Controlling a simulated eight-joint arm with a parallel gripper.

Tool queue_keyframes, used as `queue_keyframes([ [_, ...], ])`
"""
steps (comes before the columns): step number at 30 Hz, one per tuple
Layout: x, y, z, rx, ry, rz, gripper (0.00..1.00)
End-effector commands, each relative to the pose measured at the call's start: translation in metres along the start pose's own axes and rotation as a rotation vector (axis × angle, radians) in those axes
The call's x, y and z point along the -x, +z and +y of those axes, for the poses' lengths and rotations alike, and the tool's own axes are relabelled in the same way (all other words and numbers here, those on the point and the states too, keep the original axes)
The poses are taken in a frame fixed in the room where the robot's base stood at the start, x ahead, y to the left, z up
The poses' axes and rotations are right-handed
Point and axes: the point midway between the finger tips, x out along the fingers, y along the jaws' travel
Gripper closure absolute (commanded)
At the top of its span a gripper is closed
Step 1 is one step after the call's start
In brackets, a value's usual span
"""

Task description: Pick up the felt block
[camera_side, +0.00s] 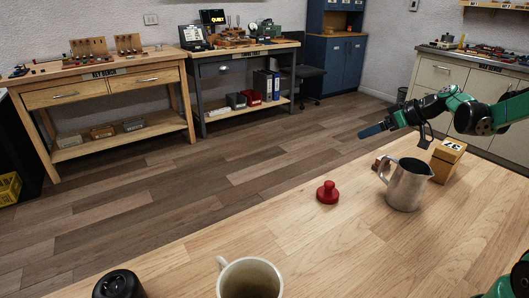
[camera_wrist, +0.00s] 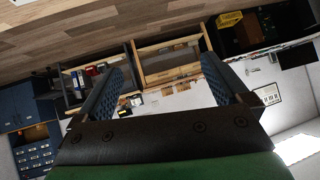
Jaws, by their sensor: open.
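No thing in view can be surely told as the felt block. A small brown block (camera_side: 382,164) lies on the light wooden table (camera_side: 300,245), just behind the metal jug (camera_side: 407,186) and partly hidden by it. My gripper (camera_side: 370,131) is in the air above the table's far edge, up and slightly left of the small block and apart from it. In the wrist view my gripper (camera_wrist: 163,82) shows two blue textured fingers spread wide with nothing between them. The wrist view looks out over the room upside down and shows no table top.
A wooden box marked 37 (camera_side: 446,160) stands behind the jug. A red knobbed piece (camera_side: 327,192) sits left of the jug. A cream mug (camera_side: 249,280) and a black round object (camera_side: 119,284) stand at the front left. The table's middle and right front are largely clear.

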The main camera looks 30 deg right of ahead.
Motion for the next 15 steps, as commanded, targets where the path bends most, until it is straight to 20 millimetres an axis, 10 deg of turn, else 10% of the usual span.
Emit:
queue_keyframes([
  [6,0.016,0.032,0.084,0.086,0.038,0.189,0.05],
  [15,0.014,0.06,0.111,0.139,0.063,0.262,0.05],
])
